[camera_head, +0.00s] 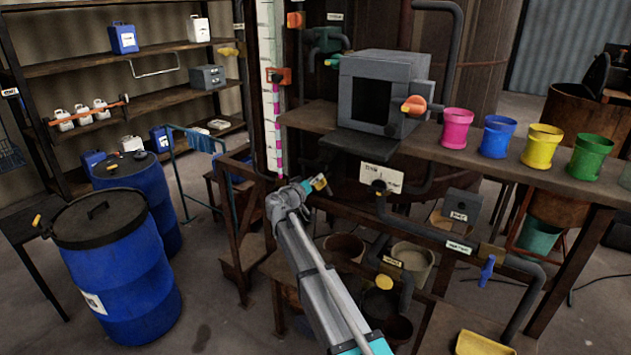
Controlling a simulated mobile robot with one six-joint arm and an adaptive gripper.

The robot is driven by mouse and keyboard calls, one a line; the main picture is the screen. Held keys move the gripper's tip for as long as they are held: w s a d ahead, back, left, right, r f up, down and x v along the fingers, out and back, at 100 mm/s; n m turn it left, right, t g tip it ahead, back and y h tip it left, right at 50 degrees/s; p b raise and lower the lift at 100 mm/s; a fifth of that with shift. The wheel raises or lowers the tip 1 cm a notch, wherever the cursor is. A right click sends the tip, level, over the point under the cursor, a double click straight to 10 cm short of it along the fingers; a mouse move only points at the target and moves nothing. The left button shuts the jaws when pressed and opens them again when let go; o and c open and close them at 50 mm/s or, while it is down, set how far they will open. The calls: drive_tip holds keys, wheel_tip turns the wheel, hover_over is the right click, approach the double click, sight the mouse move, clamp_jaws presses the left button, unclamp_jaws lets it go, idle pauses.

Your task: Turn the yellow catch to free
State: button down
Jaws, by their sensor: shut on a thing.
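My gripper (318,184) is in the middle of the view, at the end of my grey arm, just below the front edge of the wooden bench. It is shut on a small yellow piece, which I take to be the yellow catch (321,180). Only a little of the catch shows; the jaws cover the rest, so its exact angle is hard to tell. A white label (381,178) hangs to the right of my gripper.
The bench (440,150) carries a grey box (362,90) with an orange knob (413,105) and pink, blue, yellow and green pots. Pipes (450,240) with a blue valve handle (487,270) run below.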

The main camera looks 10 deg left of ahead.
drive_tip(key=n, duration=0.4)
drive_tip(key=f+n, duration=0.1)
drive_tip(key=n, duration=0.1)
drive_tip(key=shift+w+a+b, duration=0.1)
drive_tip(key=shift+a+b, duration=0.2)
drive_tip(key=shift+b, duration=0.1)
drive_tip(key=n, duration=0.2)
drive_tip(key=shift+f+n, duration=0.1)
drive_tip(key=shift+n, duration=0.3)
drive_tip(key=shift+f+n+b, duration=0.15)
drive_tip(key=shift+n+b, duration=0.15)
drive_tip(key=shift+n, duration=0.8)
drive_tip(key=c, duration=0.8)
unclamp_jaws()
drive_tip(key=shift+o, duration=0.9)
drive_tip(key=shift+w, duration=0.2)
